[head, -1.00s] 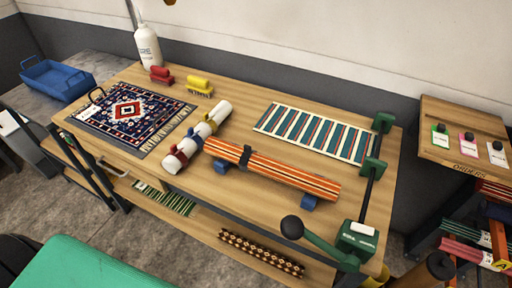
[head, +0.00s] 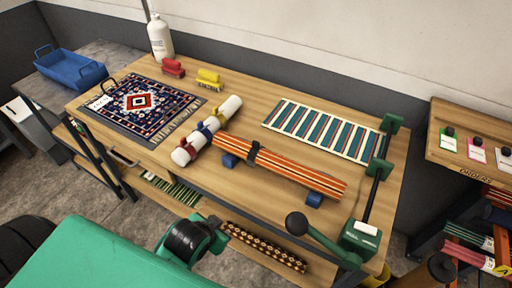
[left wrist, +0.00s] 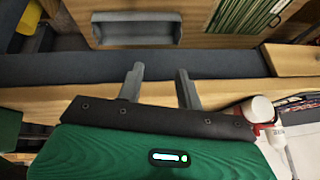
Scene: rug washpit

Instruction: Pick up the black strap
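The black strap (head: 253,152) is around the orange-striped rolled rug (head: 290,167), near its left end, on the wooden worktable. Another rolled rug, white (head: 228,107), lies beside it with red, blue and yellow straps around it. The end of the white roll also shows in the left wrist view (left wrist: 258,108). My left gripper (left wrist: 160,78) is open and empty in the left wrist view, by the table's front edge and apart from the strap. In the head view my green and black arm shows at the bottom, but its fingers cannot be made out. My right gripper is not in view.
A patterned rug (head: 142,105) lies flat at the left. A striped rug (head: 322,130) lies behind the orange roll. A green lever device (head: 360,238) stands at the right edge. Brushes (head: 208,79) and a white bottle (head: 160,38) are at the back. A drawer handle (left wrist: 135,28) is on the front.

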